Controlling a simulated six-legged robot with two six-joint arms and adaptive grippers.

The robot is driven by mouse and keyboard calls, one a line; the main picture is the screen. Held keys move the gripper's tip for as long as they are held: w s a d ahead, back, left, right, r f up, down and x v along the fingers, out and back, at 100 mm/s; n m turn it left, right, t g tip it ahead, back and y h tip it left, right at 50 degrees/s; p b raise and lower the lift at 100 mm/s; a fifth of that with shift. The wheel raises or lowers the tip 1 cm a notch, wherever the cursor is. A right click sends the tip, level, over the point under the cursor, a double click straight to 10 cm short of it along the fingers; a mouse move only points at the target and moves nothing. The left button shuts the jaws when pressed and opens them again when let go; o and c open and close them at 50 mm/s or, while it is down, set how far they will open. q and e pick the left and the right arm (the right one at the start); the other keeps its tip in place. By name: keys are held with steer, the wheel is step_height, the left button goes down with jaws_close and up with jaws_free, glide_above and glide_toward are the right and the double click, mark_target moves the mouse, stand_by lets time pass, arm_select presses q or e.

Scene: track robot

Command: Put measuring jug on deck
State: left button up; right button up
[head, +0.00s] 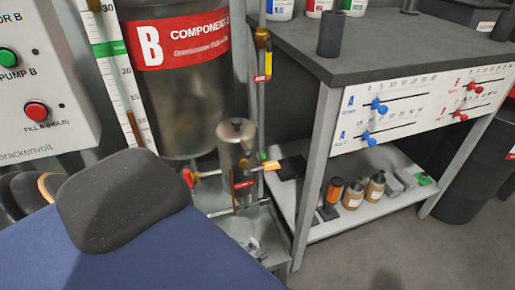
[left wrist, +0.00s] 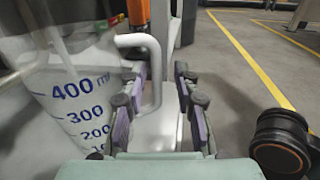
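In the left wrist view, the clear measuring jug (left wrist: 75,110) with blue volume marks fills the left side. Its pale curved handle (left wrist: 152,42) reaches down between the fingers of my left gripper (left wrist: 158,95). The fingers, with purple pads, stand apart on either side of the handle, with a visible gap at the right. The jug's base is cut off or hidden. In the head view, a small clear shape low by the metal stand may be the jug, but I cannot be sure. A blue surface (head: 120,255) fills the lower left there; I cannot tell whether it is the deck. My right gripper is not seen.
A tank marked B (head: 185,100) stands behind a small metal vessel (head: 237,145) with side valves. A workbench (head: 370,45) stands at the right, with bottles (head: 353,195) on its lower shelf. Open floor with yellow lines (left wrist: 255,60) lies right in the wrist view.

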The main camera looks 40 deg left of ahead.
arm_select(q)
steer(key=v, duration=1.1)
steer(key=shift+s+f, duration=0.1)
steer(key=shift+s, duration=0.05)
